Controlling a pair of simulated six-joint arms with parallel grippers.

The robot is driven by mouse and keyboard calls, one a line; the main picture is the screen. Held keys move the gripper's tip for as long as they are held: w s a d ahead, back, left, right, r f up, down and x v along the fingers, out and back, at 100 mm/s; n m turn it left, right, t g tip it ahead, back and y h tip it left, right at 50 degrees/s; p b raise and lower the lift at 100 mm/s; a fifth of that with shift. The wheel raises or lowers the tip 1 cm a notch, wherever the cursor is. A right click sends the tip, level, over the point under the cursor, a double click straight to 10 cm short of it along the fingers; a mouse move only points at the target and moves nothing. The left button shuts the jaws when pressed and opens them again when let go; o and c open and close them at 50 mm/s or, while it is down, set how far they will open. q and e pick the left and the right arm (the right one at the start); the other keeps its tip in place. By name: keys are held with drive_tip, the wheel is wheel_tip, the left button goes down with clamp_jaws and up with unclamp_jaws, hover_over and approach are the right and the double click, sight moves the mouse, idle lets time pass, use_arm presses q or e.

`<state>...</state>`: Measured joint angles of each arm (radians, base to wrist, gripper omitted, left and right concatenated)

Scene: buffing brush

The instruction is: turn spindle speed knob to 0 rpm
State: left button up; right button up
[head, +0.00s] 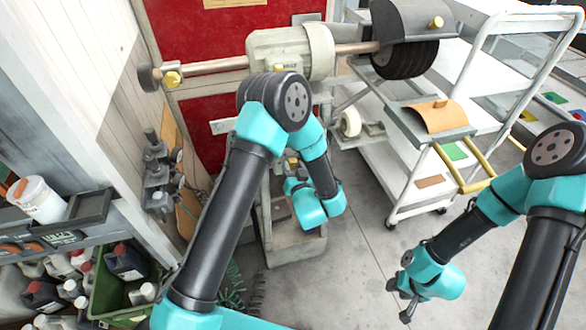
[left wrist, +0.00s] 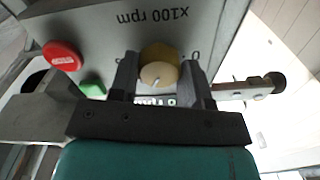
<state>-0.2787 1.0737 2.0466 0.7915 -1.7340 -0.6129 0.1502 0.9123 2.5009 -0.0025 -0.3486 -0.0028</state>
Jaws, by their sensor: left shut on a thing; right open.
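The spindle speed knob (left wrist: 158,68) is a yellow-brown round knob with a small pale mark on its face, on a grey panel (left wrist: 215,25) printed "x100 rpm", upside down in the left wrist view. My left gripper (left wrist: 160,80) is shut on the knob, one dark finger on each side. The scale by the knob is mostly hidden by the fingers, so I cannot read the setting. In the head view my left arm bends down before the machine's pedestal and hides most of the panel. My right gripper (head: 404,298) is open and empty above the floor at lower right.
A red button (left wrist: 62,55) and a green button (left wrist: 93,89) sit beside the knob. The buffing machine (head: 290,50) carries a dark brush wheel (head: 405,60) on its right. A white cart (head: 400,180) stands at right; bottles and a green crate (head: 125,300) are at lower left.

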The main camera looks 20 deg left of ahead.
use_arm(q)
drive_tip(key=shift+n, duration=0.4)
drive_tip(key=n, duration=0.6)
drive_tip(key=shift+n, duration=0.4)
drive_tip(key=n, duration=0.7)
drive_tip(key=shift+d, duration=0.1)
drive_tip(key=n, duration=0.4)
drive_tip(key=shift+n, duration=0.4)
drive_tip(key=shift+r+n, duration=0.1)
drive_tip(key=shift+n, duration=2.2)
drive_tip(key=o, duration=0.9)
